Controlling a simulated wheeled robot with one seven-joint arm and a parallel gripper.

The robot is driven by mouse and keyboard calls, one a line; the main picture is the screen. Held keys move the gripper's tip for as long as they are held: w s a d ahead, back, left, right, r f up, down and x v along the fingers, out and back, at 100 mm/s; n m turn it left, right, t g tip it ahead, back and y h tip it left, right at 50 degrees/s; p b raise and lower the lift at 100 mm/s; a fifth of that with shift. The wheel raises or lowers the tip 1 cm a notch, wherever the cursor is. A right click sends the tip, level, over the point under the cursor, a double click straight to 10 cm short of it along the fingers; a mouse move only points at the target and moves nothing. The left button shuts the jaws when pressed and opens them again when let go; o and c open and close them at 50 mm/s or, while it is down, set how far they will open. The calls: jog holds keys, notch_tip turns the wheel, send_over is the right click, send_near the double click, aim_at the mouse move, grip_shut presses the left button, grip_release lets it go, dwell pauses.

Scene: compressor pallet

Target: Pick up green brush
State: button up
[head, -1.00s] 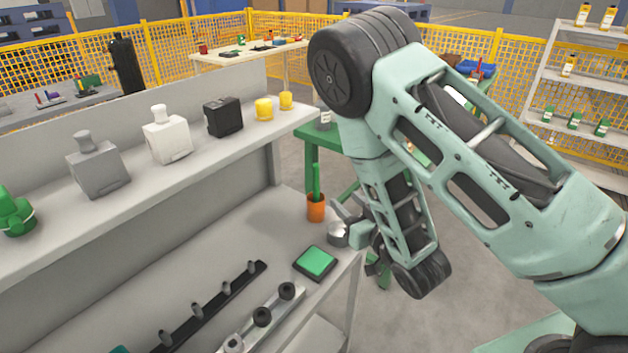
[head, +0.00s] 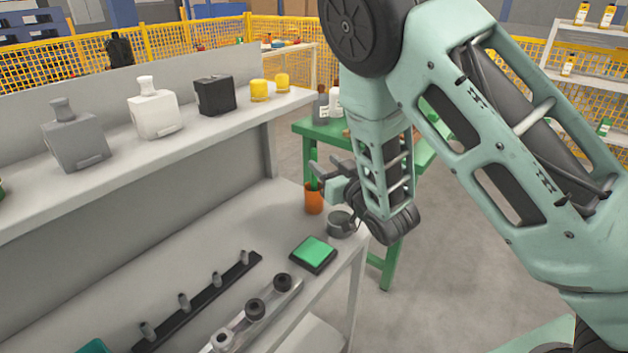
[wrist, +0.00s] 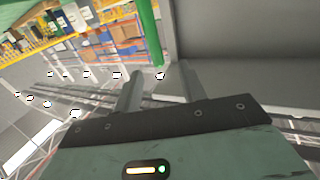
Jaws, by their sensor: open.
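The green brush (head: 313,184) stands upright in an orange cup (head: 314,203) near the right end of the grey workbench. My gripper (head: 315,178) is at the brush's height, its fingers pointing left toward it. In the head view the fingers overlap the brush's handle, and I cannot tell the exact depth between them. In the wrist view the green brush (wrist: 151,35) rises at the top, just beyond the two spread fingers (wrist: 161,85). My gripper is open and holds nothing. The brush's lower end is hidden in the cup.
A round grey metal piece (head: 340,223) stands beside the cup, under my wrist. A green-topped black pad (head: 313,253) and a black rail with pegs (head: 200,300) lie in front. The shelf (head: 215,125) with bottles and yellow cups runs above at the left.

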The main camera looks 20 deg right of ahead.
aim_at(316, 154)
jog(key=p+x, duration=0.2)
jog(key=x, duration=0.6)
jog(key=shift+w+d, duration=0.15)
jog(key=shift+w, duration=0.05)
grip_shut()
